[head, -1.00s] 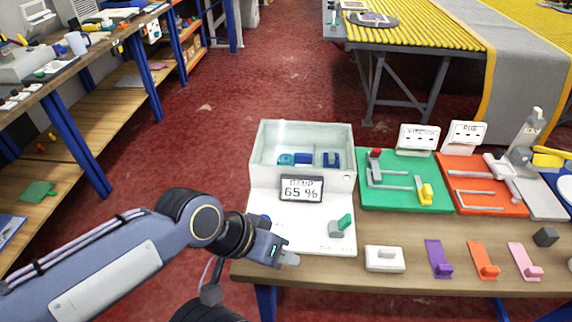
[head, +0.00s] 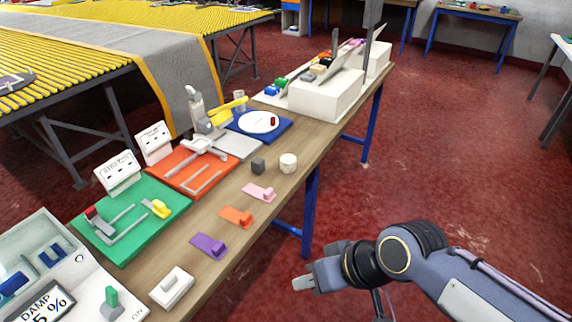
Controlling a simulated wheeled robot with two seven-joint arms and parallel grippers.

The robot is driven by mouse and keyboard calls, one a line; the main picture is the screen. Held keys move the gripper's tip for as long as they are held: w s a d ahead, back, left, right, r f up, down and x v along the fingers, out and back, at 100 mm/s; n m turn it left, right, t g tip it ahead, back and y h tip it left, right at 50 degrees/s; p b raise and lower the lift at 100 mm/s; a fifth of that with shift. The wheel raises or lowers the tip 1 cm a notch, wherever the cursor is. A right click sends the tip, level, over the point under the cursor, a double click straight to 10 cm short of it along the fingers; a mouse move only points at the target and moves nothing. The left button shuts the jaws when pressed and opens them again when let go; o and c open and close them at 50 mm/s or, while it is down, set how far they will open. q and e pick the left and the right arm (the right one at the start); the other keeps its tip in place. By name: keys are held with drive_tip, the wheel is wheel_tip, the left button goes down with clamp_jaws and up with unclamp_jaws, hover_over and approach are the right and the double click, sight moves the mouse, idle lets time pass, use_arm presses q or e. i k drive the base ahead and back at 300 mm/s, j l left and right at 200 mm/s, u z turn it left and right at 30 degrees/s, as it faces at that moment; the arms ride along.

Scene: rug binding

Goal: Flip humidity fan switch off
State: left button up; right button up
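The white humidity box (head: 42,237) stands at the lower left, cut off by the picture's edge. Its tilted display (head: 42,302) reads "DAMP" and part of a "5 %" figure. On its front deck a green switch lever (head: 111,297) stands on a grey base, with the letters "ON" printed to its right. Which way the lever leans is hard to tell. My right gripper (head: 304,283) is at the lower middle right, off the table's front edge and well away from the switch. It touches nothing; its finger gap does not show. My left gripper is out of view.
A white block switch (head: 172,287) and purple (head: 210,246), orange (head: 237,216) and pink (head: 260,192) tabs line the table's front. Green (head: 125,250) and red (head: 183,180) boards lie behind them. Open red floor (head: 430,180) lies right of the table.

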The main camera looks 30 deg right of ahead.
sight(111, 293)
drive_tip(key=i+l+u, duration=0.35)
drive_tip(key=l, duration=0.3)
drive_tip(key=i+l+u, duration=0.2)
drive_tip(key=l, duration=0.15)
